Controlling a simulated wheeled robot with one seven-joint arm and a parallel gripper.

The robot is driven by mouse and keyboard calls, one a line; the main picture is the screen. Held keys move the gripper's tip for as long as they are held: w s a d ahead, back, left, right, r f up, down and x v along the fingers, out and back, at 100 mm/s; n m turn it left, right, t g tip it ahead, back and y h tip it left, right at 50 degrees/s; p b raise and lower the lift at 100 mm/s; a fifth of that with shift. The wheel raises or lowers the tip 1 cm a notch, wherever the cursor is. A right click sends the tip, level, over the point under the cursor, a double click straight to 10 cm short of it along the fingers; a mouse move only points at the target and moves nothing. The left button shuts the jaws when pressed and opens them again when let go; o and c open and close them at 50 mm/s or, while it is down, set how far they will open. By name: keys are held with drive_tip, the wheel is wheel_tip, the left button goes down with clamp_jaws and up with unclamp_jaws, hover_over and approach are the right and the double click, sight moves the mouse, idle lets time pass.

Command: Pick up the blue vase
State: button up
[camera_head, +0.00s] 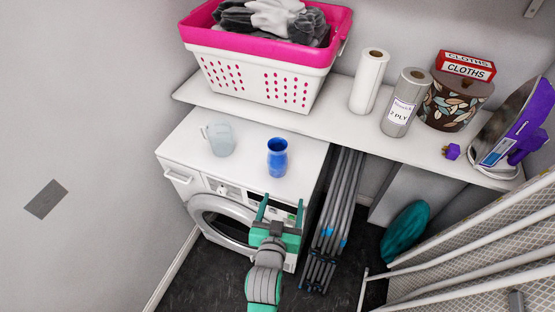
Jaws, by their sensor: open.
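The blue vase (277,158) stands upright on top of the white dryer (180,150), right of the middle of its top. My gripper (281,207) is open and empty in front of the dryer. Its two teal fingers point toward the dryer top, and they are apart from the vase, which is beyond them. Nothing hides the vase.
A clear jug (219,139) stands left of the vase. Behind, a white shelf (330,124) bears a pink-and-white laundry basket (262,72), paper rolls (369,80), a patterned bin (455,104) and an iron (512,120). A folded grey rack (338,205) stands right of the dryer.

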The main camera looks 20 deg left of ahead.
approach(280, 149)
drive_tip(key=shift+w+f, duration=0.4)
drive_tip(key=shift+f, duration=0.15)
drive_tip(key=x, duration=0.5)
drive_tip(key=shift+w, duration=0.25)
drive_tip(key=shift+a+f+x, duration=0.15)
drive_tip(key=shift+f+x, duration=0.05)
drive_tip(key=shift+x, duration=1.15)
drive_tip(key=shift+a+f+x, duration=0.1)
drive_tip(key=shift+f+x, duration=0.1)
drive_tip(key=shift+x, duration=1.15)
drive_tip(key=shift+s, duration=0.2)
drive_tip(key=c, duration=1.4)
